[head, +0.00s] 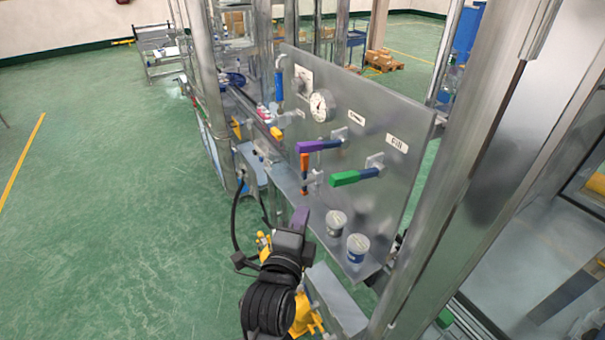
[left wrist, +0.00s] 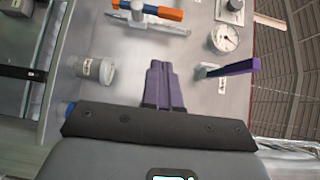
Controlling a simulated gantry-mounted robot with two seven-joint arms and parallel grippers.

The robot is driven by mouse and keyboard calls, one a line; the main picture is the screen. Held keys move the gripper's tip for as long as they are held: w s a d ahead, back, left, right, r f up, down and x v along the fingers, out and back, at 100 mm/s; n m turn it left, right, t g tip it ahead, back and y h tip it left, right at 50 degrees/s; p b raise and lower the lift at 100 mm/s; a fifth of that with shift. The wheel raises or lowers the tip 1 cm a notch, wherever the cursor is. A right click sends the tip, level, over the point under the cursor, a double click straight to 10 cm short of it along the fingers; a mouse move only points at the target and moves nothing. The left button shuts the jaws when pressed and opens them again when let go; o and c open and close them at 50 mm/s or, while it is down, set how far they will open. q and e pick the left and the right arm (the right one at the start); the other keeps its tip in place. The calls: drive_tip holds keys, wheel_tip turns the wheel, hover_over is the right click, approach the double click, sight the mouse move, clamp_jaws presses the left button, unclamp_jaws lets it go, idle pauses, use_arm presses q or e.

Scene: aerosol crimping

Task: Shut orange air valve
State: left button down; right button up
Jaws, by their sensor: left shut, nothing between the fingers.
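The orange valve handle (head: 304,170) hangs vertically on the steel panel (head: 395,185), below the purple handle (head: 318,146) and left of the green handle (head: 355,177). In the left wrist view, which is rolled over, the orange handle (left wrist: 133,5) lies across the top edge, with a blue part on it. My left gripper (head: 300,218) is below the orange handle in the head view, apart from it. In the left wrist view its purple fingers (left wrist: 160,83) are together and empty. My right gripper is in neither view.
A round gauge (head: 321,105) is higher on the panel. The purple handle sticks out in the left wrist view (left wrist: 230,67). Open green floor lies left.

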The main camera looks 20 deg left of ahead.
use_arm(q)
drive_tip(key=w+r, duration=0.1)
drive_tip(key=r, duration=0.1)
drive_tip(key=p, duration=0.1)
approach(306, 161)
drive_tip(key=w+d, duration=0.3)
drive_tip(key=w, duration=0.1)
drive_tip(key=w+a, duration=0.1)
drive_tip(key=w+a+p, duration=0.1)
drive_tip(key=a, duration=0.1)
drive_tip(key=shift+a+f+p, duration=0.15)
drive_tip(key=shift+f+p, duration=0.05)
drive_tip(key=shift+p, duration=0.1)
drive_tip(key=shift+r, duration=0.15)
drive_tip(key=shift+w+a+n+p, duration=0.15)
drive_tip(key=shift+n+p, duration=0.15)
drive_tip(key=shift+p, duration=0.1)
